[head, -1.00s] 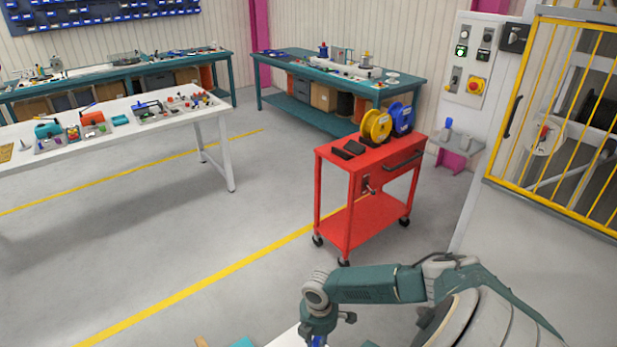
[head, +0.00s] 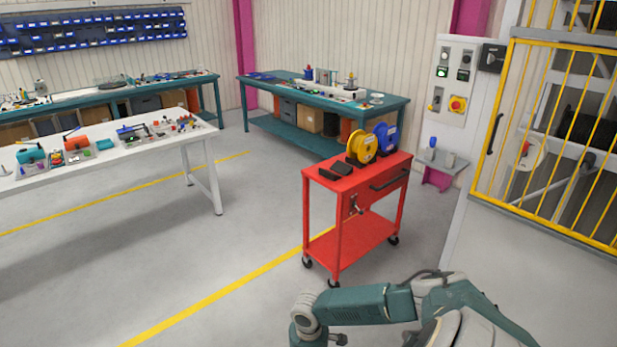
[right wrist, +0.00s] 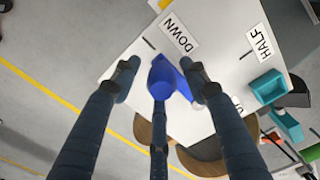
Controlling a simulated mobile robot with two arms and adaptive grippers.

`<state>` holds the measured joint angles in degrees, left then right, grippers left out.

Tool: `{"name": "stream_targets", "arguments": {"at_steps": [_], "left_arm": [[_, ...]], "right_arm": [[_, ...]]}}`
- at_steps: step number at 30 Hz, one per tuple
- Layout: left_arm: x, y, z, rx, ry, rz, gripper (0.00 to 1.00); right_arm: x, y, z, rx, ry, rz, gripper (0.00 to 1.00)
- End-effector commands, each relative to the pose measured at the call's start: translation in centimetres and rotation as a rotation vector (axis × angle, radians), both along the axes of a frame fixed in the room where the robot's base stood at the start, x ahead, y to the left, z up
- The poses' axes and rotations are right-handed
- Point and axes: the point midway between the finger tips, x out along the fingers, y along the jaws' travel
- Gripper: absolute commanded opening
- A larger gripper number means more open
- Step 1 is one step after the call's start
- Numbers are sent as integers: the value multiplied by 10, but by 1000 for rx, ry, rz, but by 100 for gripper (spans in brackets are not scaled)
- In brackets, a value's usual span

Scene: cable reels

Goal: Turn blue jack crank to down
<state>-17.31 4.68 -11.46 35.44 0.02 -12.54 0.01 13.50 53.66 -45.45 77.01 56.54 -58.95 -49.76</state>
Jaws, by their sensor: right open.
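The blue jack crank (right wrist: 166,82) shows in the right wrist view, on a white panel (right wrist: 215,65). Printed labels on the panel read DOWN (right wrist: 180,36) and HALF (right wrist: 261,42); a third is mostly covered by a finger. The DOWN label is just above the crank. My right gripper (right wrist: 157,85) is open, with its dark fingers around the crank on several sides. I cannot tell whether they touch it. In the head view my right arm (head: 365,305) crosses the bottom edge, and its gripper is out of frame. My left gripper is not in view.
A red cart (head: 358,205) with yellow and blue reels stands ahead on open floor. A white table (head: 110,158) is at left, teal benches at the back. A yellow barred gate (head: 553,140) is at right.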

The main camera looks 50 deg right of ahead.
Motion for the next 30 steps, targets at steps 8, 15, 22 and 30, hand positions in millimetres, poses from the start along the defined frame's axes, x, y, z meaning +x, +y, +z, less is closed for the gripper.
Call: {"name": "stream_targets", "arguments": {"at_steps": [8,15,22,30], "left_arm": [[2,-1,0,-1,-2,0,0],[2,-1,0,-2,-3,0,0],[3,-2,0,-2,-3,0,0],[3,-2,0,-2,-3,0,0]], "right_arm": [[1,-2,50,-3,-3,3,44],[1,-2,96,-3,-3,3,44],[2,-1,116,-2,-2,0,44],[2,-1,117,-1,-3,0,44]]}}
